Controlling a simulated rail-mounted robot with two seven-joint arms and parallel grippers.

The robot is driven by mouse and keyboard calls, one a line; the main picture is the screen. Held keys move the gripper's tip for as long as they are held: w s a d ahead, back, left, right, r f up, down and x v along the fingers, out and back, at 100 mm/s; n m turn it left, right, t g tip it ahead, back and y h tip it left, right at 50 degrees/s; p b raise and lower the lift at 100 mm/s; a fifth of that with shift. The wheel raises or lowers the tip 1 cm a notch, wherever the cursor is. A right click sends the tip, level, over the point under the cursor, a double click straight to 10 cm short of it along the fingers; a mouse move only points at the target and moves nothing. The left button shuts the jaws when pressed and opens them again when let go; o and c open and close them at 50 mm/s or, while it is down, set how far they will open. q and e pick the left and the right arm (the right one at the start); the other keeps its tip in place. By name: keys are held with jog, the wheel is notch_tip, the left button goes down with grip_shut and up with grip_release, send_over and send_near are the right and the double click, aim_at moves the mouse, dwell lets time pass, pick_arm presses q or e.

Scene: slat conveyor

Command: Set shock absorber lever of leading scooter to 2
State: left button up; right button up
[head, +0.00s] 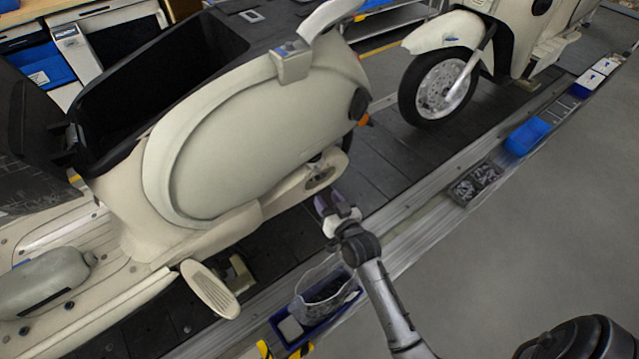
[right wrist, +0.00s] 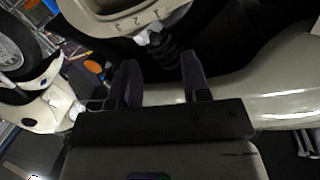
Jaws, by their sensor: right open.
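The near cream scooter (head: 250,140) stands on the conveyor at left and centre with its seat tipped open. In the right wrist view, a cream curved plate (right wrist: 122,17) carries raised numbers, of which a 3 and a 2 can be made out. A small pale lever end (right wrist: 147,38) pokes out below the plate near the 2; its exact setting cannot be told. A dark ribbed part (right wrist: 166,52) hangs beside it. My right gripper (head: 327,204) is open, beside the scooter's lower rear; its fingers (right wrist: 158,76) are below the lever, apart from it, with nothing between them.
A second cream scooter (head: 436,72) stands further along the conveyor at upper right. A blue bin with bagged parts (head: 312,322), a dark parts bin (head: 475,184) and a blue bin (head: 527,136) line the conveyor's edge. The grey floor (head: 520,245) at right is clear.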

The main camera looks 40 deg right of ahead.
aim_at(318, 177)
jog(key=shift+m+t+h, duration=0.3)
jog(key=shift+h, duration=0.1)
jog(key=b+x, duration=0.1)
jog(key=x, duration=0.1)
jog(key=b+x, duration=0.1)
jog(key=x, duration=0.2)
jog(key=b+x, duration=0.1)
jog(key=x, duration=0.2)
jog(key=shift+s+d, duration=0.1)
jog(key=shift+d, duration=0.3)
jog(key=shift+w, duration=0.25)
jog(key=c, duration=0.8)
